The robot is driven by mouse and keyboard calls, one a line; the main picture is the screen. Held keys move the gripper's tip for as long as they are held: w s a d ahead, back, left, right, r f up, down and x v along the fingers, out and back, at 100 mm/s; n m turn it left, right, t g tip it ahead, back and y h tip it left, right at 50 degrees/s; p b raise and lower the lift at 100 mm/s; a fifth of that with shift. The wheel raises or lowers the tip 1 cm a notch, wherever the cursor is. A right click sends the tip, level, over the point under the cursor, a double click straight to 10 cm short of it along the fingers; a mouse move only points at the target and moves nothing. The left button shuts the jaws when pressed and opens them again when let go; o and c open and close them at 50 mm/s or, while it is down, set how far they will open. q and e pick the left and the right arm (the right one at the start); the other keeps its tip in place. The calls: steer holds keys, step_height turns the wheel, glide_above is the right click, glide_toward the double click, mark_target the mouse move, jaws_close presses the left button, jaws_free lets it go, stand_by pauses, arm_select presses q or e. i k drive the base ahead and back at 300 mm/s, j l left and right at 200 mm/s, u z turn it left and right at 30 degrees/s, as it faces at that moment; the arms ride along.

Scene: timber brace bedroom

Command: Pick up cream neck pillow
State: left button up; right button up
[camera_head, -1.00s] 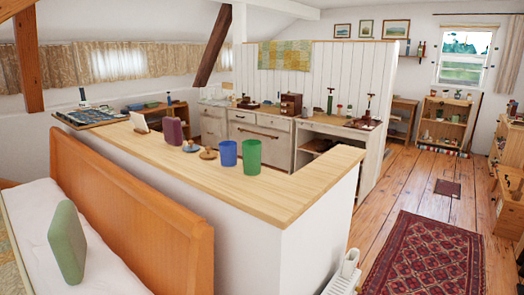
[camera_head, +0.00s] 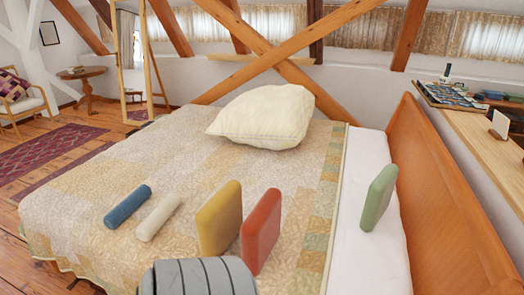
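A cream roll-shaped neck pillow (camera_head: 158,217) lies on the patterned bedspread (camera_head: 90,185), left of the middle of the view. A blue roll (camera_head: 127,206) of similar shape lies just to its left, apart from it. A yellow cushion (camera_head: 218,218) stands on edge to its right. A large cream pillow (camera_head: 264,118) lies farther back on the bed. Neither of my grippers is in view.
A red cushion (camera_head: 261,231) and a green cushion (camera_head: 379,197) stand on edge on the bed. The orange wooden headboard (camera_head: 443,195) borders the right side. A grey ribbed shape (camera_head: 203,278) is cut off at the bottom edge. Floor is open at far left.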

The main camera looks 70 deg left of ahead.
mark_target(153, 223)
steer(key=u, duration=3.1)
